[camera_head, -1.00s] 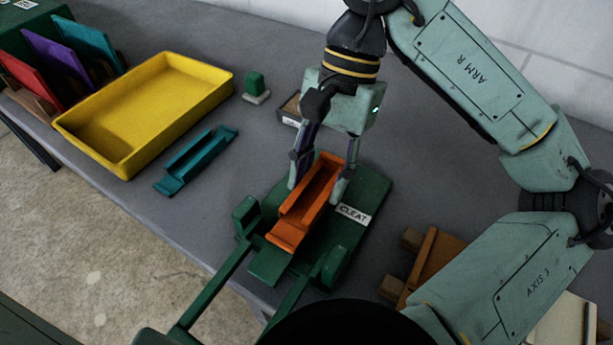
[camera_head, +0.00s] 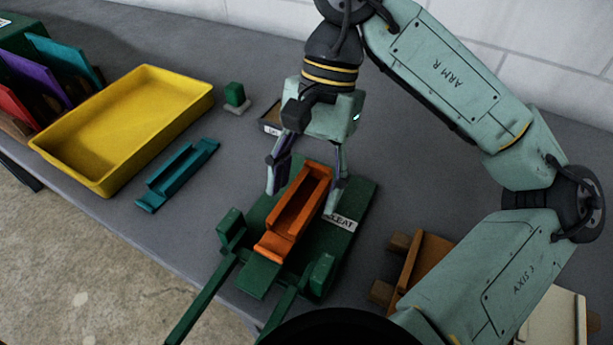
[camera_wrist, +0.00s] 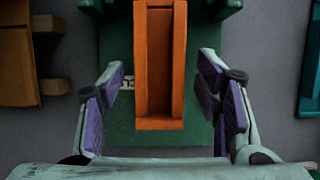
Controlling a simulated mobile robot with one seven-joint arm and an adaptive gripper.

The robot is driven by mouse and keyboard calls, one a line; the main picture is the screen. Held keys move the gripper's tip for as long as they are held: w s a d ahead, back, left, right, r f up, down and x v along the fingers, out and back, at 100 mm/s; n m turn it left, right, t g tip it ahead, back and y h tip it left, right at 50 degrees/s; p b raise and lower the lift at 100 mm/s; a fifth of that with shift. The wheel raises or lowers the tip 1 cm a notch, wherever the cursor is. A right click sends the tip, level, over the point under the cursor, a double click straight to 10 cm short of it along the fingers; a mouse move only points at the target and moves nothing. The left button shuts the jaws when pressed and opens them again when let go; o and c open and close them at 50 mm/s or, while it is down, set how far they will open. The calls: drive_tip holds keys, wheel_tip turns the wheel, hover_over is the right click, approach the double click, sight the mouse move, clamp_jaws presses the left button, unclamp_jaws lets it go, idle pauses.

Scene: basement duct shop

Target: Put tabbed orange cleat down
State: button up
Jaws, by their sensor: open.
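The orange cleat (camera_head: 297,212) is a long channel-shaped piece with a flat tab at its near end. It lies on the green fixture (camera_head: 345,235), which bears a white label reading CLEAT. My gripper (camera_head: 305,203) is open around the far part of the cleat, with a finger on each side and apart from it. In the wrist view the cleat (camera_wrist: 160,70) lies between the purple-padded fingers (camera_wrist: 165,100), with clear gaps on both sides. The cleat's underside is hidden.
A teal cleat (camera_head: 178,175) lies on the grey table to the left, beside a yellow tray (camera_head: 75,165) that looks empty. Coloured panels (camera_head: 60,65) stand in a rack at far left. A small green block (camera_head: 235,94) is behind. A brown-orange piece (camera_head: 430,258) on wooden supports is at right.

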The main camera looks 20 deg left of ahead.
drive_tip(key=v, duration=1.2)
drive_tip(key=shift+r, duration=0.2)
drive_tip(key=shift+s, duration=0.1)
